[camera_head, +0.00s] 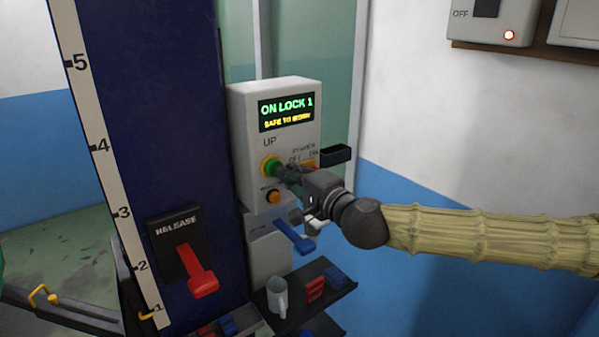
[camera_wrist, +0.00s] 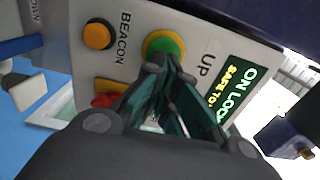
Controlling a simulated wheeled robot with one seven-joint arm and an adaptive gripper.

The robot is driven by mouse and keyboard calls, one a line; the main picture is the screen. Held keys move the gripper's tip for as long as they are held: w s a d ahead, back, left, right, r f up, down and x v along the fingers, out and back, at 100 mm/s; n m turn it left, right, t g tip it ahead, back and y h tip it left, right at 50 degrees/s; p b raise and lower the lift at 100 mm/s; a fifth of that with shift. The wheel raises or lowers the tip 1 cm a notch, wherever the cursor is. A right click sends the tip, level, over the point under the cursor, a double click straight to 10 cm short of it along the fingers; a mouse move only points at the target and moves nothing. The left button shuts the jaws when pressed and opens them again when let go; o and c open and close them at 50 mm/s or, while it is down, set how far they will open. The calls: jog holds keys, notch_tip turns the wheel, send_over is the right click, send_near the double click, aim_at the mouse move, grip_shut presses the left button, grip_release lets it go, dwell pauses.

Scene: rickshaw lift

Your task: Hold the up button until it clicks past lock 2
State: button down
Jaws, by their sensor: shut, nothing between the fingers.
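The green up button (camera_head: 270,167) with its yellow ring sits on the grey control box (camera_head: 244,130), under the label UP. It also shows in the wrist view (camera_wrist: 163,46). My gripper (camera_head: 284,173) is shut and empty, with its fingertips at the up button. In the wrist view the fingertips (camera_wrist: 155,64) overlap the button's lower edge; whether they press it I cannot tell. The display (camera_head: 286,110) reads ON LOCK 1 and, in yellow, SAFE TO WORK. The column beside it carries a height scale (camera_head: 98,146) marked 1 to 5.
An orange beacon button (camera_head: 273,197) sits below the up button. A blue lever (camera_head: 295,236) sticks out lower down. A red release lever (camera_head: 198,272) is on the dark column.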

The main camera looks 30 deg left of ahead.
jog(key=shift+w+a, duration=0.15)
jog(key=shift+a, duration=0.1)
